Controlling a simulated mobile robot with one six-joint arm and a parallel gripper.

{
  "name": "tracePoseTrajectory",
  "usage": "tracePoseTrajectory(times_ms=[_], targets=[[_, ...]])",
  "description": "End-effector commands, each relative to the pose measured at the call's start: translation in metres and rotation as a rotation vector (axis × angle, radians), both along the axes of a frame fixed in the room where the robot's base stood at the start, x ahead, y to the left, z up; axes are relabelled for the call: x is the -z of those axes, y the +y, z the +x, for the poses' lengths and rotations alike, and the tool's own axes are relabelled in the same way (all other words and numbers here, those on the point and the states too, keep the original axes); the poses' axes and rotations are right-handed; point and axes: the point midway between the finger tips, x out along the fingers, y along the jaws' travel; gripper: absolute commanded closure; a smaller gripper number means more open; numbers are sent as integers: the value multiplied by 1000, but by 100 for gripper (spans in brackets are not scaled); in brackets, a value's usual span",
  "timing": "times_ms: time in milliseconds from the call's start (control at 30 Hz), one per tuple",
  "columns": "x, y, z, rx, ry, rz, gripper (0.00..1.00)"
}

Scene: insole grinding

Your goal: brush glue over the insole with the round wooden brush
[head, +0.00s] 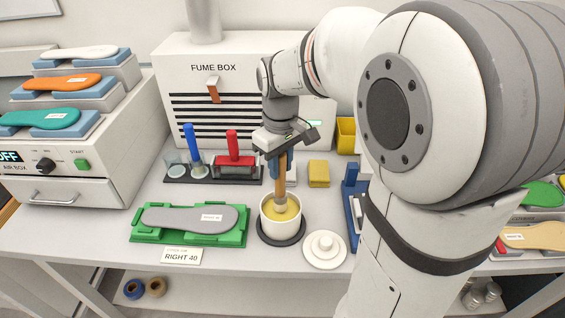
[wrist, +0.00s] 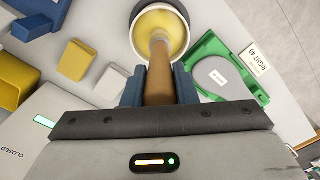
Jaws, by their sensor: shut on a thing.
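My gripper (head: 279,165) is shut on the round wooden brush (head: 282,178), held upright with its lower end in the white glue pot (head: 268,226). The pot holds yellow glue and stands on a dark round base. In the wrist view the brush handle (wrist: 159,75) runs between the blue fingers into the pot (wrist: 180,42); the brush tip is hidden in or just above the glue. The grey insole (head: 180,218), with a white label, lies in a green tray (head: 236,238) left of the pot. The insole also shows in the wrist view (wrist: 208,76).
A white lid (head: 324,249) lies right of the pot. A holder with a blue-handled and a red-handled tool (head: 233,150) stands behind the tray.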

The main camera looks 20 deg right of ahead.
Motion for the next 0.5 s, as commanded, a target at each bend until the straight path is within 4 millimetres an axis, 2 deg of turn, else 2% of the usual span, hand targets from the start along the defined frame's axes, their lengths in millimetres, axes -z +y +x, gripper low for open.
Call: tracePoseTrajectory(times_ms=[500], targets=[[7,-1,0,1,0,0,94]])
